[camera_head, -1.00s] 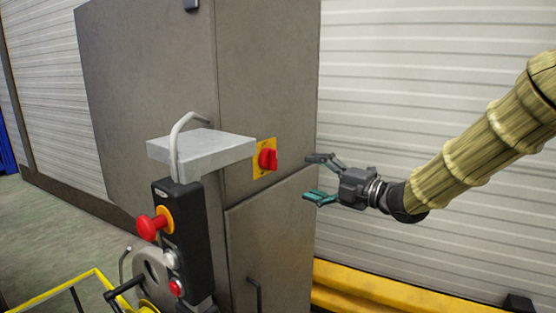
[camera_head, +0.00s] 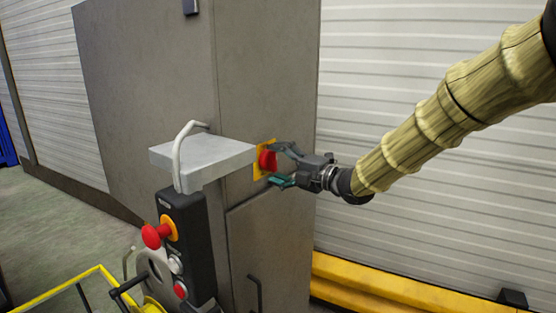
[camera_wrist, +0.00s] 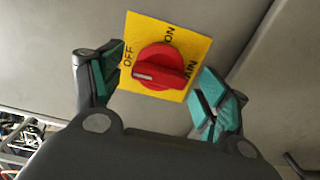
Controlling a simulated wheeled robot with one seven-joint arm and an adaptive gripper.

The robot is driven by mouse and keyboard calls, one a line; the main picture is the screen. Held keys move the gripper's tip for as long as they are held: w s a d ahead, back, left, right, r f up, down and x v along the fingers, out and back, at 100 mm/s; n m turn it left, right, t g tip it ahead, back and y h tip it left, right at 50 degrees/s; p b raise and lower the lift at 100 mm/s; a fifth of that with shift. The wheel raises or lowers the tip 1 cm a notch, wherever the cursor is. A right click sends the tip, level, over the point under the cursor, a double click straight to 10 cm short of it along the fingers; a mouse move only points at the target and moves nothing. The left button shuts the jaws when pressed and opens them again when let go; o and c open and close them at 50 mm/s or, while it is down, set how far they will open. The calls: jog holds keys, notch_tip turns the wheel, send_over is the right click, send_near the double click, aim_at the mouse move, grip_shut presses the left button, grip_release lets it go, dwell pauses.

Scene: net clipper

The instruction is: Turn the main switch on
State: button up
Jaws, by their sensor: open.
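The main switch is a red rotary knob (camera_head: 267,160) on a yellow plate (camera_head: 258,174) on the grey cabinet's side. In the wrist view the red knob (camera_wrist: 158,68) sits on the yellow plate (camera_wrist: 190,42), marked OFF, ON and a partly hidden word ending "AIN". The knob's white mark points towards the OFF side. My gripper (camera_head: 279,165) is open at the switch, its teal-padded fingers on either side of the knob. In the wrist view the gripper (camera_wrist: 163,88) shows one finger left and one right of the knob; I see no clear contact.
A yellow barrier (camera_head: 400,290) runs low at right.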

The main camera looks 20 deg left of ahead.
jog(key=shift+w+a, duration=0.1)
jog(key=shift+a, duration=0.05)
jog(key=c, duration=1)
